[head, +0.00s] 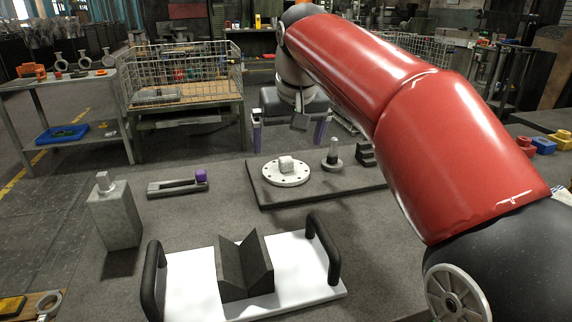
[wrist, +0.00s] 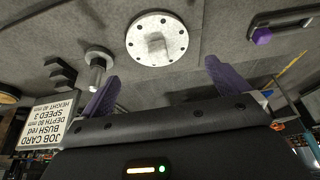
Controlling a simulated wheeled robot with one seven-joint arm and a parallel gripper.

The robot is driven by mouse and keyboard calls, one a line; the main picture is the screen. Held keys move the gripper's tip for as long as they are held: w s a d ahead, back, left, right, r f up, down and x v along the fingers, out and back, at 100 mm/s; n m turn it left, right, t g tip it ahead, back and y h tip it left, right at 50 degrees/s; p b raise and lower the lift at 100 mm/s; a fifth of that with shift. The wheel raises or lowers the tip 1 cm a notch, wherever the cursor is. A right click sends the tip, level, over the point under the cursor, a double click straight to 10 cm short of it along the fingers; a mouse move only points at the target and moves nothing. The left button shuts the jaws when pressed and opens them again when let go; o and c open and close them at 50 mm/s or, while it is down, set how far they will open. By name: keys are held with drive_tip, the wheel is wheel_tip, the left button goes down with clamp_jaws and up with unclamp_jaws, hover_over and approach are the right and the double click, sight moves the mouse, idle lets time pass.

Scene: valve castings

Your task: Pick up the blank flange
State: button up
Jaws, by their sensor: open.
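The blank flange (head: 286,172) is a round pale grey disc with bolt holes around its rim and a raised block at its centre. It lies flat on a dark grey plate (head: 330,190) on the table. It also shows in the wrist view (wrist: 157,40), at the top middle. My gripper (head: 289,140) hangs above and behind the flange in the head view, apart from it. Its two purple fingers are spread wide with nothing between them. In the wrist view the open fingers (wrist: 158,80) sit below the flange, one to either side.
A stepped flange post (head: 332,155) and a dark stepped block (head: 366,153) stand right of the flange. A clamp bar with a purple knob (head: 178,184), a grey block (head: 116,215) and a white handled tray (head: 190,275) with a V-block (head: 245,268) are nearby. A job card (wrist: 52,120) shows.

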sight(286, 158)
drive_tip(key=x, duration=0.6)
drive_tip(key=shift+f+b, duration=0.3)
drive_tip(key=shift+b, duration=0.1)
drive_tip(key=c, duration=1.2)
drive_tip(key=shift+r, duration=0.15)
drive_tip(key=shift+c, duration=0.6)
